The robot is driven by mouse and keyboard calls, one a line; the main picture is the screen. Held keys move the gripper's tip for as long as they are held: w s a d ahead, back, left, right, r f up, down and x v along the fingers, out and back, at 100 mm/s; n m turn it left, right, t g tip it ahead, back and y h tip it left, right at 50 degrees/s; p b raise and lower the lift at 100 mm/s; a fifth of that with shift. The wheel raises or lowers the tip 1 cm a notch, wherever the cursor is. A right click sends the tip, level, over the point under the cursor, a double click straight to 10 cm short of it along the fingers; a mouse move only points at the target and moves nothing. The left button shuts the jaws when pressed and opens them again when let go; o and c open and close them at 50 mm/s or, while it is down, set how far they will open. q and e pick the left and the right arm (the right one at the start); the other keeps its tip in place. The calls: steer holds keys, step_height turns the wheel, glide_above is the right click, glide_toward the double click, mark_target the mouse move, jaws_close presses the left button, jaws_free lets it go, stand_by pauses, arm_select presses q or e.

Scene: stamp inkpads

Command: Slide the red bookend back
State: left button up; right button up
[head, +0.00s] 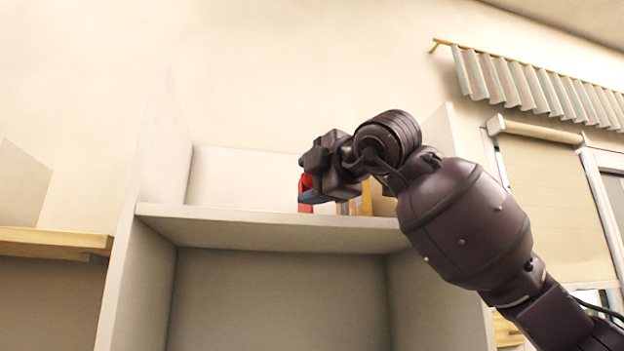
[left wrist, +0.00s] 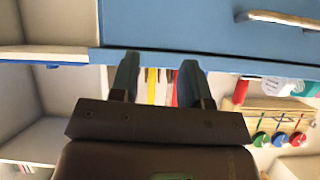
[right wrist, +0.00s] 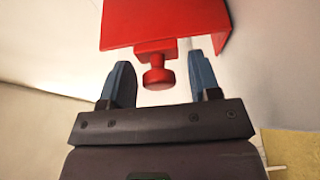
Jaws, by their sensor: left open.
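The red bookend (head: 304,186) stands on the upper shelf, mostly hidden behind my right gripper (head: 306,178) in the head view. In the right wrist view the bookend (right wrist: 165,22) is at the top, with a round red knob (right wrist: 158,76) facing my right gripper (right wrist: 160,80). The fingers are apart on either side of the knob, with visible gaps. My left gripper (left wrist: 158,78) shows only in its own wrist view, open and with nothing in its grasp.
The shelf board (head: 260,216) has upright side walls. Brown items (head: 362,200) stand right of the bookend, partly behind my right arm. The shelf left of the bookend is clear. The left wrist view shows a blue panel (left wrist: 180,25) with a metal handle (left wrist: 280,19) close to the fingers.

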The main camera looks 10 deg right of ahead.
arm_select(q)
steer(key=shift+s+f+b, duration=0.2)
steer(key=shift+f+b, duration=0.2)
steer(key=shift+f, duration=0.2)
steer(key=shift+s+f+b, duration=0.15)
steer(key=shift+f+b, duration=0.25)
steer(key=shift+f, duration=0.15)
arm_select(e)
steer(key=v, duration=1.1)
arm_select(q)
steer(key=shift+w, duration=0.1)
arm_select(e)
steer(key=shift+r, duration=0.1)
